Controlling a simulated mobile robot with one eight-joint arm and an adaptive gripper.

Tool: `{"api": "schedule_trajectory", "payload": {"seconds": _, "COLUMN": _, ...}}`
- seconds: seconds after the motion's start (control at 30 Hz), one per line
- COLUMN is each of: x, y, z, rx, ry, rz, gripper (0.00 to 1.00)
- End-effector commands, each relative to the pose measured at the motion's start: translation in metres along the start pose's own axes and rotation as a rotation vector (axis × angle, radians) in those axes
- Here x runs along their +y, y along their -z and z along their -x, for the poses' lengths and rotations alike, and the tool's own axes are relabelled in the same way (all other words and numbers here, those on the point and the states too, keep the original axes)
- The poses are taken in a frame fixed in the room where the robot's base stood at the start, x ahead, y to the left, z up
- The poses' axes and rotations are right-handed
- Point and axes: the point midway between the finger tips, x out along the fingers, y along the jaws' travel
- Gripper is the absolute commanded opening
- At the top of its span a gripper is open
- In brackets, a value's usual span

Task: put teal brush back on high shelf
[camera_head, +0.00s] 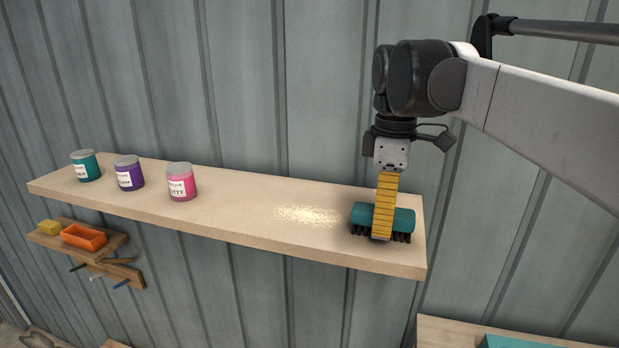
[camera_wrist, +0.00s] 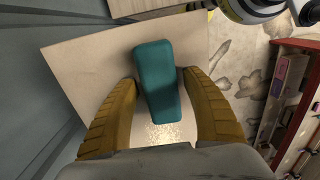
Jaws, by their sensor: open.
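The teal brush (camera_head: 404,219) rests bristles down on the high shelf (camera_head: 240,205), near its right end. Its dark bristles touch the board in the head view. My gripper (camera_head: 382,232) points straight down over the brush, its yellow fingers at the brush's height. In the wrist view the teal brush (camera_wrist: 157,80) lies between the two yellow fingers (camera_wrist: 160,112), with a visible gap on each side. The gripper is open around the brush. The lower part of the brush is hidden in the wrist view.
Teal (camera_head: 86,166), purple (camera_head: 129,173) and pink (camera_head: 181,182) cans stand on the shelf's left part. A pale speckled patch (camera_head: 308,215) lies left of the brush. A small lower shelf (camera_head: 112,243) holds an orange tray (camera_head: 84,237) and a yellow block (camera_head: 49,228). The corrugated wall is close behind.

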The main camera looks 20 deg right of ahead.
Motion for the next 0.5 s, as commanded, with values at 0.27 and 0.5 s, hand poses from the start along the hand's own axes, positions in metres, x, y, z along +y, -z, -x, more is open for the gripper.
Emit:
{"api": "schedule_trajectory", "payload": {"seconds": 0.27, "x": 0.000, "y": 0.000, "z": 0.057, "rx": 0.000, "ry": 0.000, "rz": 0.000, "gripper": 0.57}}
{"api": "schedule_trajectory", "payload": {"seconds": 0.5, "x": 0.000, "y": 0.000, "z": 0.099, "rx": 0.000, "ry": 0.000, "rz": 0.000, "gripper": 0.57}}
